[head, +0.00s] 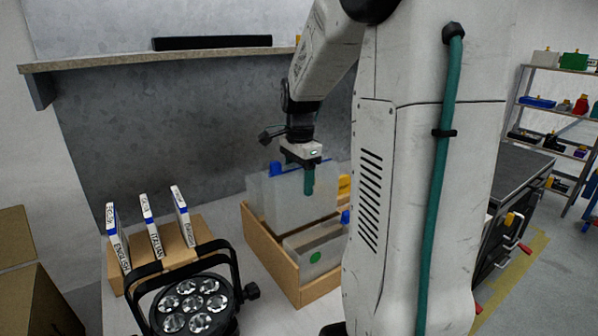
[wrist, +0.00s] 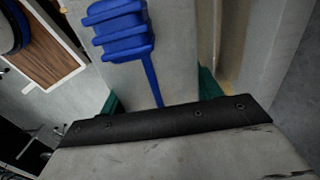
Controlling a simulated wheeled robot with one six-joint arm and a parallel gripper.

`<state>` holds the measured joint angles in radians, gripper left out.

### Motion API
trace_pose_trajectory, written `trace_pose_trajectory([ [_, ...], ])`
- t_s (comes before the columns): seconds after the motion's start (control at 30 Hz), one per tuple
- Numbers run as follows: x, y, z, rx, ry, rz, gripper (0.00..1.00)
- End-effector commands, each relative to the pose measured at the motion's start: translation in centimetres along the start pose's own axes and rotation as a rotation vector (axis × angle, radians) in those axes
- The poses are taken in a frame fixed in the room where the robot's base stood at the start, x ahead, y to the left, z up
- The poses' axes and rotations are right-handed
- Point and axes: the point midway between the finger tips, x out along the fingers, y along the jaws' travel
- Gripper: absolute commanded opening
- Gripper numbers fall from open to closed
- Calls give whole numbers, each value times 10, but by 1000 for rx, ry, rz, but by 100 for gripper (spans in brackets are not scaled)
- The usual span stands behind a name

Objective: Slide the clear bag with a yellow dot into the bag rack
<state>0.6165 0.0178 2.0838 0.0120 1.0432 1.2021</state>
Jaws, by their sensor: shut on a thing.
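The bag rack is a wooden open box (head: 270,257) on the bench, with upright clear bags in it. My gripper (head: 308,180) has green fingers and is over the rack, shut on a clear bag (head: 300,208) by its blue top strip. In the wrist view, this blue strip (wrist: 152,78) runs between the green fingers, with a ribbed blue clip (wrist: 120,30) at its far end. The held bag hangs upright; I cannot tell how deep its lower edge sits. No yellow dot shows on its visible face. A front bag (head: 315,257) bears a green dot.
A stage lamp (head: 192,303) stands at the front left, beside a wooden holder (head: 180,257) with several labelled upright cases. A yellow thing (head: 345,186) shows behind the held bag. A shelf (head: 150,57) runs along the back wall. My arm hides the rack's right side.

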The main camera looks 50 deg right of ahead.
Motion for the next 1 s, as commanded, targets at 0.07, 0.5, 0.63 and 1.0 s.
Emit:
trace_pose_trajectory([
  [0.07,6,0,0,0,-1,1,43],
  [0.5,37,0,0,0,-1,2,43],
  [0.63,46,0,0,0,0,1,43],
  [1.0,71,0,-1,0,0,1,43],
])
